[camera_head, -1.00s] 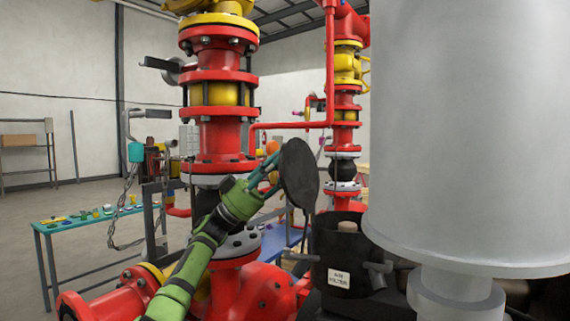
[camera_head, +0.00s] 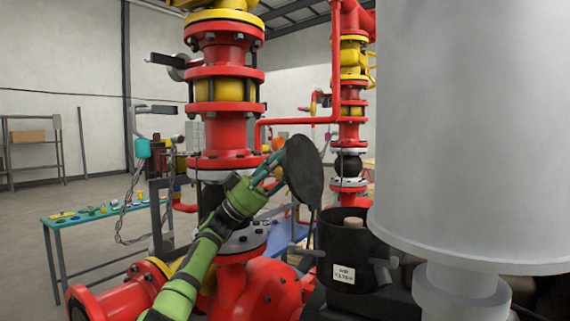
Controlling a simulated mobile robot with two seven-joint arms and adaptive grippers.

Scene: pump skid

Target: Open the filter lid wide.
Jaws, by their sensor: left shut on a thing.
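The filter lid (camera_head: 304,171) is a dark round disc. It stands steeply tilted up, above and to the left of the black filter housing (camera_head: 330,240), which carries an "AIR FILTER" label. The housing's top is open and a tan filter element (camera_head: 353,222) shows inside. My left gripper (camera_head: 274,172) reaches up from the lower left and is shut at the lid's left edge. The exact contact of its fingertips is partly hidden by the lid. My right gripper is not in the view.
A large grey cylinder (camera_head: 470,130) stands close on the right, near the housing. A red and yellow pipe column (camera_head: 222,130) rises behind my left arm. A teal table (camera_head: 60,221) with small items is at the left.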

